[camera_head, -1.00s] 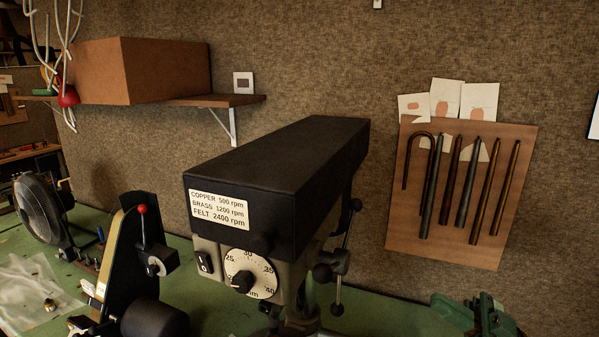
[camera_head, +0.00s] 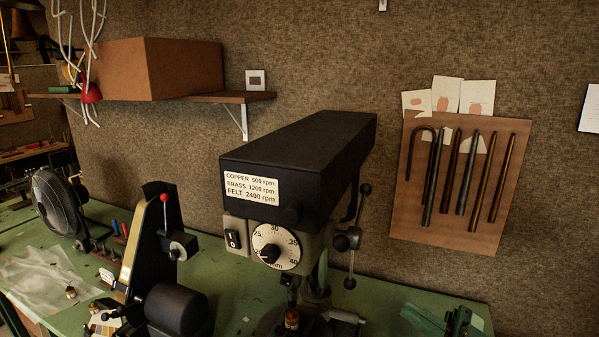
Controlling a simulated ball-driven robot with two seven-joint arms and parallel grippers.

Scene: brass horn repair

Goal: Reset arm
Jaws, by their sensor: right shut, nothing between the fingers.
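I cannot make out either of my grippers or arms in the head view. The picture shows only the workshop bench, its machines and the wall behind.
A drill press (camera_head: 298,150) with a speed label stands centre on the green bench (camera_head: 225,290). Left are a black machine with a red-knobbed lever (camera_head: 150,240) and a fan (camera_head: 57,202). A rod board (camera_head: 455,225) hangs right, above a green tool (camera_head: 425,319). A box (camera_head: 150,69) sits on a shelf.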

